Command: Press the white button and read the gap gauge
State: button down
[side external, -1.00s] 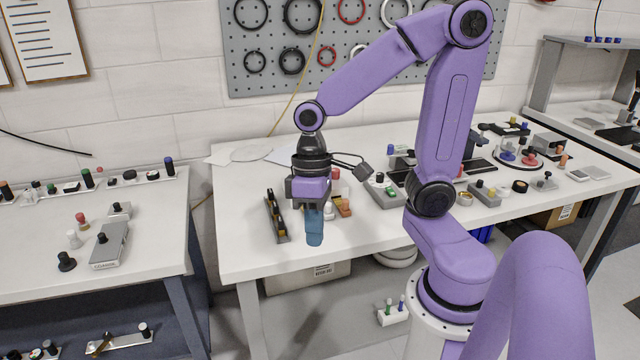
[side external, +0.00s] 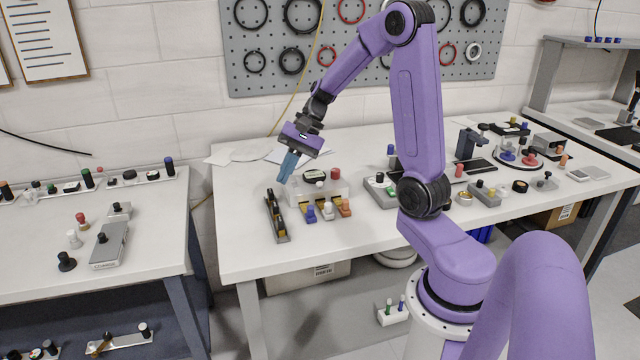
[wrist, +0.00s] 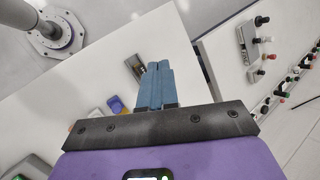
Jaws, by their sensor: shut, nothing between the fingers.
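My gripper (side external: 288,166) has blue fingers, shut and empty, tilted down-left above the table's back left. Its fingers (wrist: 155,85) are together in the wrist view. To its right stands a pale, box-like fixture (side external: 327,190) with a dark round dial (side external: 314,175), possibly the gap gauge, and a red knob (side external: 335,174). The dial's reading is too small to tell. A small white piece (side external: 320,184) shows below the dial. In front, a white-topped piece (side external: 328,211) stands between a blue (side external: 311,214) and an orange one (side external: 345,207). I cannot tell which white piece is the button.
A dark rack with orange parts (side external: 276,216) stands left of the fixture. A grey box with a green button (side external: 380,190) and several small devices stand to the right. The front of the white table (side external: 300,252) is clear. A separate left bench (side external: 140,235) holds knobs.

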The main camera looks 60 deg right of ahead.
jog(key=w+d+m+t, duration=0.25)
jog(key=d+m, duration=0.35)
jog(key=d, duration=0.5)
jog(key=m+t+h, duration=0.2)
jog(key=m+t, duration=0.1)
jog(key=m, duration=0.1)
send_over(323, 183)
jog(key=shift+f, duration=0.1)
jog(key=shift+f, duration=0.1)
jog(key=shift+f, duration=4.35)
jog(key=shift+f, duration=0.15)
jog(key=shift+f, duration=0.25)
